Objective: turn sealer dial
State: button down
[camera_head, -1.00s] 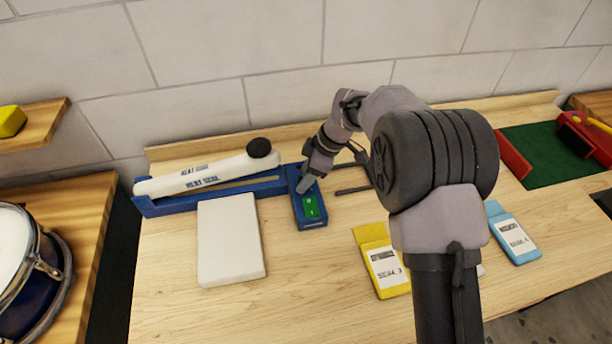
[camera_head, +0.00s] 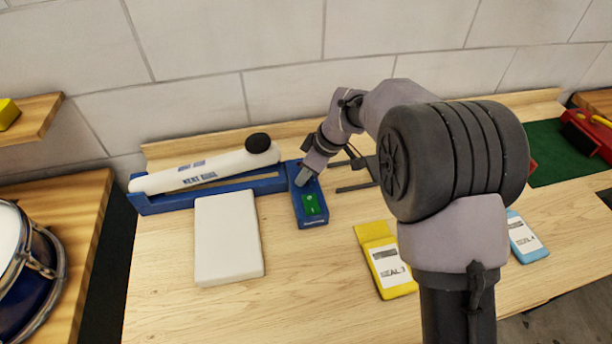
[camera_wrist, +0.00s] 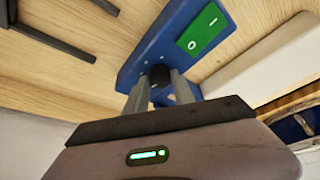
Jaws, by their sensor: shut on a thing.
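The heat sealer has a blue base (camera_head: 160,205) and a white arm (camera_head: 205,172) with a black knob at its right end. Its blue control box (camera_head: 311,217) stands at the right end and carries a green switch (camera_head: 312,204), which also shows in the wrist view (camera_wrist: 203,35). My gripper (camera_head: 303,179) is at the back part of the control box. In the wrist view, my gripper's two fingers (camera_wrist: 161,92) are closed around a small dark dial (camera_wrist: 158,75) on the box. The fingers hide most of the dial.
A white pad (camera_head: 228,240) lies in front of the sealer. Yellow (camera_head: 396,277) and blue (camera_head: 527,238) packets lie to the right, the blue one partly behind my arm. Dark bars (camera_head: 357,187) lie right of the box. A drum (camera_head: 30,255) stands far left.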

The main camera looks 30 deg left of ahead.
jog(key=m+t+b, duration=0.1)
jog(key=m, duration=0.3)
jog(key=shift+s+t, duration=0.15)
jog(key=shift+t, duration=0.25)
jog(key=m, duration=0.3)
jog(key=shift+s+r+t+h+p, duration=0.1)
jog(key=shift+t+h+p, duration=0.2)
jog(key=shift+t+h, duration=0.1)
jog(key=m, duration=0.2)
jog(key=shift+a+m+t+h, duration=0.15)
jog(key=shift+m+t+h, duration=0.15)
jog(key=shift+m+t, duration=0.1)
jog(key=m, duration=0.1)
jog(key=m+b, duration=0.1)
jog(key=m+h+b, duration=0.1)
jog(key=shift+a+f+m+t, duration=0.1)
jog(key=shift+f+m+t, duration=0.15)
jog(key=shift+m+t, duration=0.15)
jog(key=m+h+b, duration=0.2)
jog(key=m, duration=0.2)
jog(key=shift+s+r+m+b, duration=0.1)
jog(key=shift+m+b, duration=0.25)
jog(key=shift+m, duration=0.05)
jog(key=c, duration=1.1)
grip_release()
